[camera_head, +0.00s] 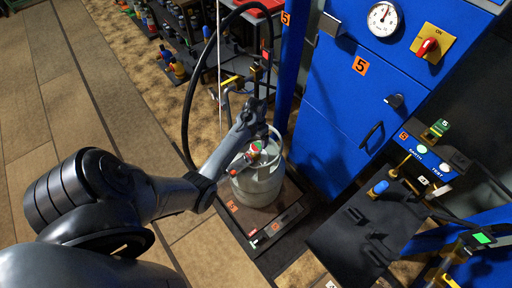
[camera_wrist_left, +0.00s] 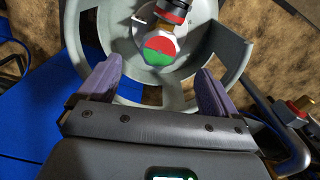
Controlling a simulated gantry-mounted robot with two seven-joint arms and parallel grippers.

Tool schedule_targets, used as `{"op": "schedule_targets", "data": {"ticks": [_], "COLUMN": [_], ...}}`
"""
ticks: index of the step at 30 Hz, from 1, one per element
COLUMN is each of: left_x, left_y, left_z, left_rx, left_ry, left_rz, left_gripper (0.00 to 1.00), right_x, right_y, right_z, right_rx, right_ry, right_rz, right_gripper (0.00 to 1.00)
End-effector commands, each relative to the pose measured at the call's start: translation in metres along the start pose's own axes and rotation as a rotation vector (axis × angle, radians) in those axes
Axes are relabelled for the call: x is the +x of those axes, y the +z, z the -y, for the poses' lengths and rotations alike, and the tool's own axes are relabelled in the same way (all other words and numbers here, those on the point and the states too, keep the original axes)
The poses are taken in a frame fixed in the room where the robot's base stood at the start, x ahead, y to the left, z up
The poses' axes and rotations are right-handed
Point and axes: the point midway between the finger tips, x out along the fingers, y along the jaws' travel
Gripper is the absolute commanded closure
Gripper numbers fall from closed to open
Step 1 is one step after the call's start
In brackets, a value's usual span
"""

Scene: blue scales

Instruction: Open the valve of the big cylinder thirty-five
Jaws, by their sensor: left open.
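The big cylinder (camera_head: 262,184) is a pale grey-green tank standing on a low dark scale platform (camera_head: 270,231). Its valve knob (camera_head: 255,148), with a red and green top, shows within the collar. In the left wrist view the red and green knob (camera_wrist_left: 159,56) sits inside the round grey collar (camera_wrist_left: 84,30). My left gripper (camera_wrist_left: 163,82) is open, its two purple fingers spread on either side below the knob, and the knob shows beyond the gap between them. In the head view my left arm reaches over the cylinder and hides part of it. My right gripper is not in view.
A blue cabinet (camera_head: 345,108) with a gauge (camera_head: 383,19) and a red-yellow switch (camera_head: 429,46) stands to the right. A dark console (camera_head: 352,236) stands at lower right. A black hose (camera_head: 188,103) arcs behind the arm. Open tiled floor (camera_head: 60,110) lies at left.

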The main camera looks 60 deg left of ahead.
Motion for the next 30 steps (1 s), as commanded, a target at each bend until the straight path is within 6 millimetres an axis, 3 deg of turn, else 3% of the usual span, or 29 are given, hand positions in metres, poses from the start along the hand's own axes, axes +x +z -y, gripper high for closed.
{"op": "schedule_targets", "data": {"ticks": [3,12,26,30], "left_x": [0.025,0.059,0.066,0.066], "left_y": [0.001,0.000,0.000,0.000], "left_z": [0.000,0.000,0.000,0.000], "left_rx": [0.000,0.000,0.001,0.001], "left_ry": [0.001,0.000,-0.001,-0.001], "left_rz": [0.002,0.000,0.000,0.000], "left_gripper": [0.08,0.08,0.08,0.29], "right_x": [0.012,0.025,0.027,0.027], "right_y": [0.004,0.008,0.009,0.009], "right_z": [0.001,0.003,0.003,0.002], "right_rx": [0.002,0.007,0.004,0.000], "right_ry": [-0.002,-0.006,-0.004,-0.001], "right_rz": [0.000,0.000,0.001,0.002], "right_gripper": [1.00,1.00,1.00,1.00]}}
